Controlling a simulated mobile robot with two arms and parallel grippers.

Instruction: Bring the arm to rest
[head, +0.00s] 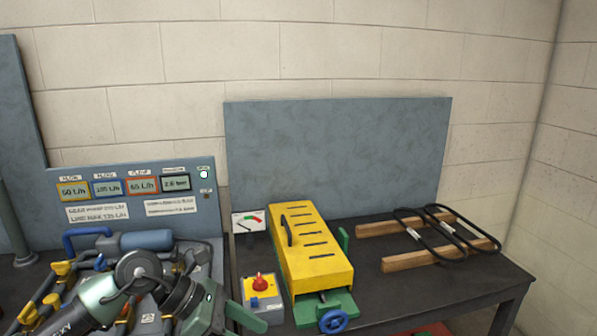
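Grey-green and black links of my own arm fill the lower left of the head view, folded over the pipework there. My other gripper does not show in the head view either.
A yellow slotted box (312,249) with a blue handwheel (333,321) stands on the dark bench (440,291). Left of it is a switch box (262,296) with a red knob. Black belts (447,237) lie across wooden blocks (408,261). A gauge panel (130,203) stands behind the pipes.

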